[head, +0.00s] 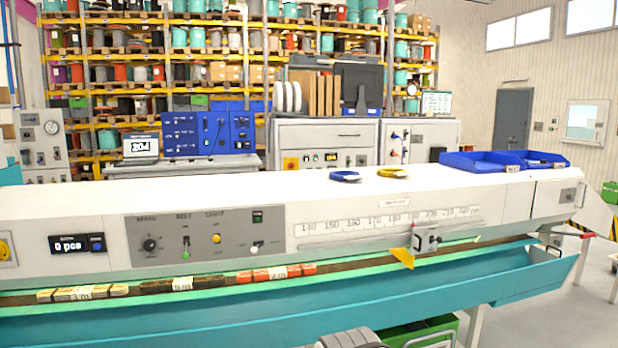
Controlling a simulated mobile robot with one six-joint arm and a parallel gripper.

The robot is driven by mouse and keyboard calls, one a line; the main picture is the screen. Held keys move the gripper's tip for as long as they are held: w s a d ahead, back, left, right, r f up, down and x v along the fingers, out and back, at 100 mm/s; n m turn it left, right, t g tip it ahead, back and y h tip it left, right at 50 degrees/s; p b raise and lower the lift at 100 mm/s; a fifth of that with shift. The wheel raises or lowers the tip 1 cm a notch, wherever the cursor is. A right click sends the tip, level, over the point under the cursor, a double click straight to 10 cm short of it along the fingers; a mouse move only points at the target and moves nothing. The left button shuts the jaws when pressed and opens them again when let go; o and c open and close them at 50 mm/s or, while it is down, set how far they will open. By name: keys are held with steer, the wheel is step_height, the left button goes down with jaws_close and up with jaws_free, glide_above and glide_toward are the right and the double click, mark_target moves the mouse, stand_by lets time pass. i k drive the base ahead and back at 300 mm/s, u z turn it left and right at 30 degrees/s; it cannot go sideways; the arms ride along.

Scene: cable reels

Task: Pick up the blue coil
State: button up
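The blue coil (345,176) lies flat on the white top of the long machine (230,188), right of the middle in the head view. A yellow coil (393,173) lies just to its right, a small gap apart. At the bottom edge, a grey rounded part, which may be part of my arm, shows in front of the machine. My gripper's fingers do not show.
Two blue bins (480,163) stand on the machine top at the right. A teal trough (250,325) runs along the front. A green crate (420,333) sits low in front. The machine top left of the coils is clear.

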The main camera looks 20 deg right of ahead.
mark_target(346, 176)
steer(key=z, duration=2.05)
steer(key=i, duration=2.5)
steer(key=u, duration=2.4)
steer(key=i, duration=1)
steer(key=z, duration=0.05)
